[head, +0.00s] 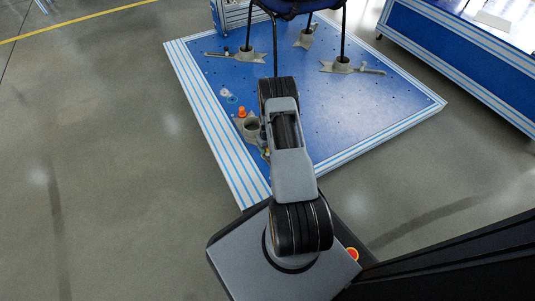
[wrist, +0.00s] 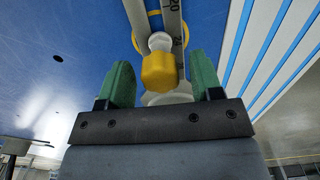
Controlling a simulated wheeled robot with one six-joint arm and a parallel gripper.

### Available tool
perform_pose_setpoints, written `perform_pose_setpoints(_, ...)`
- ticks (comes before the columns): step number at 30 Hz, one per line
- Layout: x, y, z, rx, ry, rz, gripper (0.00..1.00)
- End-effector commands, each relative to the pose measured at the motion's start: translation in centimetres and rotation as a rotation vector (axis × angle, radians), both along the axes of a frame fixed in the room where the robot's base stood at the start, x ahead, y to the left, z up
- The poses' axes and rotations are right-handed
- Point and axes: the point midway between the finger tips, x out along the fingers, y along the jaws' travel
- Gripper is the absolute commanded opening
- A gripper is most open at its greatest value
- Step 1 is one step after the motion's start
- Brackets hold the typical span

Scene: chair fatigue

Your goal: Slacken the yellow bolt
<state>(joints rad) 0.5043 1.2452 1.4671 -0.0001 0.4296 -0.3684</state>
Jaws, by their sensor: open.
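The yellow bolt (wrist: 159,70) shows in the wrist view as a yellow hex head on a pale shank. It stands at a grey slotted bar (wrist: 172,18) with printed numbers. My gripper (wrist: 161,82) is open, with one green finger on each side of the bolt head. A gap shows on both sides, so the fingers do not appear to touch it. In the head view my arm hides the bolt and most of my gripper.
A blue platform (head: 392,107) with striped edges carries a chair (head: 290,8) whose legs stand in grey clamps (head: 343,65). An orange knob (head: 241,112) stands left of my arm. A blue table (head: 465,55) is at the right. Grey floor (head: 100,170) is clear at the left.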

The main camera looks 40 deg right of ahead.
Motion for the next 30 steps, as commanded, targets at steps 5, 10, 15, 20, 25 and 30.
perform_pose_setpoints(5, 0.02, -0.01, -0.53, 0.0, -0.001, 0.0, 0.6)
perform_pose_setpoints(10, 0.02, -0.01, -0.45, 0.0, 0.0, 0.0, 0.6)
perform_pose_setpoints(15, 0.03, -0.01, -0.54, 0.0, -0.001, -0.08, 0.6)
perform_pose_setpoints(20, 0.02, -0.01, -0.49, 0.0, -0.001, -0.258, 0.6)
perform_pose_setpoints(25, 0.01, -0.01, -0.45, 0.0, 0.0, -0.349, 0.6)
perform_pose_setpoints(30, 0.0, -0.01, -0.45, 0.0, 0.0, -0.352, 0.6)
